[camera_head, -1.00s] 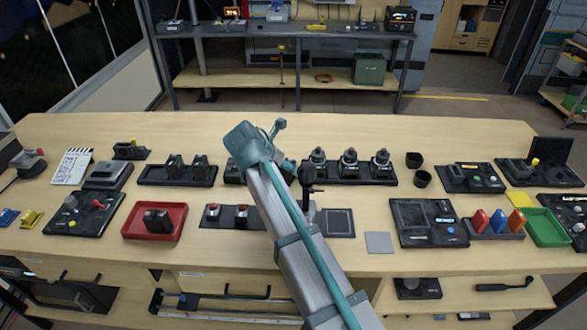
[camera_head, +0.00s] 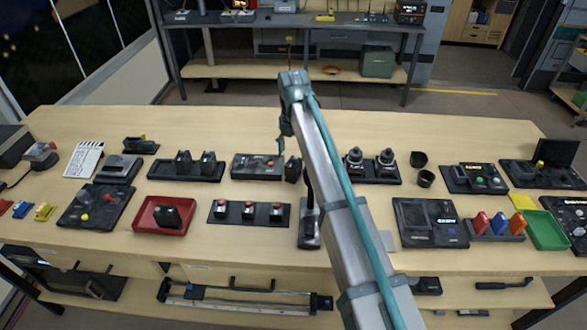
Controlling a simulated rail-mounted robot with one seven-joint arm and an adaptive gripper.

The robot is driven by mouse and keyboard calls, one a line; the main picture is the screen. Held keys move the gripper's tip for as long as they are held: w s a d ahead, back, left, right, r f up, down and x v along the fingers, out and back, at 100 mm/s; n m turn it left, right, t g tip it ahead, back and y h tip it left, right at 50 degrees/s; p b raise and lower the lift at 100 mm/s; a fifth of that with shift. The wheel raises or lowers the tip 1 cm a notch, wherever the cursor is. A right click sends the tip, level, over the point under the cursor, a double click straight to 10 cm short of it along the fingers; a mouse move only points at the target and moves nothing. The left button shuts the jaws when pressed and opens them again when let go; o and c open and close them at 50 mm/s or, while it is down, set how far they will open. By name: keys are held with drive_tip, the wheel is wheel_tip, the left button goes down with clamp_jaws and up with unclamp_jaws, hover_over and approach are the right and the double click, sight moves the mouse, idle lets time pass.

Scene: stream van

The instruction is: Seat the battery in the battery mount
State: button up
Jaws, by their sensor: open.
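A dark block (camera_head: 171,215), which looks like the battery, stands in the red tray (camera_head: 145,230) at the front left of the table. I cannot tell for sure which fixture is the battery mount. A black base (camera_head: 150,172) with two upright dark blocks stands behind the tray, and a flat dark unit (camera_head: 257,166) lies to its right. My gripper (camera_head: 284,138) is small in view, past the top of my arm, near the flat unit and well right of and behind the tray. It is open and appears empty; my arm hides part of it.
A base with several red-topped parts (camera_head: 248,212) lies right of the tray. A green tray (camera_head: 547,230) is at the right. Bare table shows along the back edge.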

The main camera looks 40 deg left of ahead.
sight(293, 162)
drive_tip(key=shift+s+d+f+p, duration=0.1)
drive_tip(key=shift+f+p, duration=0.9)
drive_tip(key=shift+f, duration=1.65)
drive_tip(key=c, duration=1.3)
clamp_jaws()
drive_tip(key=shift+r, duration=0.15)
